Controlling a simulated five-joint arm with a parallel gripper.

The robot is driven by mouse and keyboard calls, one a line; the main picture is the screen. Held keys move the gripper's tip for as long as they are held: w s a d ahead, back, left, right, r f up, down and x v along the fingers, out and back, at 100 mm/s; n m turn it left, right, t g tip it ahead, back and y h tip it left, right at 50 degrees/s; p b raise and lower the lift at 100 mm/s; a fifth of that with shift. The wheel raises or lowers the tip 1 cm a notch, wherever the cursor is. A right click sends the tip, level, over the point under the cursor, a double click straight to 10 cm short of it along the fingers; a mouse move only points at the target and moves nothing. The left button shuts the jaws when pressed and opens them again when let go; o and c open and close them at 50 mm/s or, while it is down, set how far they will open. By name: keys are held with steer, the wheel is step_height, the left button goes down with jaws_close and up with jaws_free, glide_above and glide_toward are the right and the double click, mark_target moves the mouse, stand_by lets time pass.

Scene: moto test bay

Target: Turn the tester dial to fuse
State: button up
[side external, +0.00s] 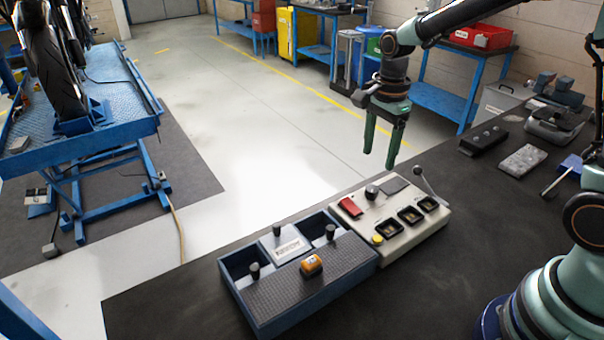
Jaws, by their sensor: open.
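My gripper (379,157) hangs in the air with its two green fingers pointing down, apart and empty. In the picture it is above the back edge of a beige control box (407,240) on the dark bench. The box carries a round black knob (371,191), a red cover (349,207), a yellow button (377,239), several black-framed switches and a tilted lever (424,180). Nothing touches my gripper.
Several black posts, such as one post (278,230), stand up from the tray. A black strip (483,139) and a grey block (522,160) lie farther right on the bench (480,225). A motorcycle (50,60) stands on a blue lift at left.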

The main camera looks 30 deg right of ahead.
mark_target(373, 188)
step_height(373, 188, down, 9)
steer(key=shift+f, duration=0.1)
stand_by(0.4)
jaws_close()
